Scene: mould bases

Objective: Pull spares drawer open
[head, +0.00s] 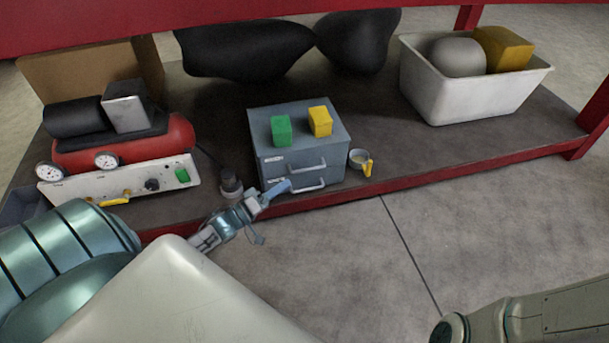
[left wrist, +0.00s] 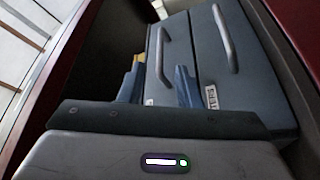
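A small grey cabinet (head: 328,138) stands on the low shelf with two drawers, one above the other. The upper drawer handle (head: 308,167) and lower drawer handle (head: 308,186) face me, and both drawers look shut. The label wording is too small to read surely. My left gripper (head: 273,212) is open and empty in front of the lower drawer, at its left. In the left wrist view, the lower handle (left wrist: 163,50) lies ahead, between the lines of the two open fingers (left wrist: 158,86); the upper handle (left wrist: 225,38) is to the right. My right gripper is out of view.
A green block (head: 281,130) and yellow block (head: 320,121) sit on the cabinet. A mug (head: 358,160) stands at its right. A red compressor (head: 130,147) is left, a white bin (head: 470,94) back right. The shelf's red edge (head: 420,180) runs along the front.

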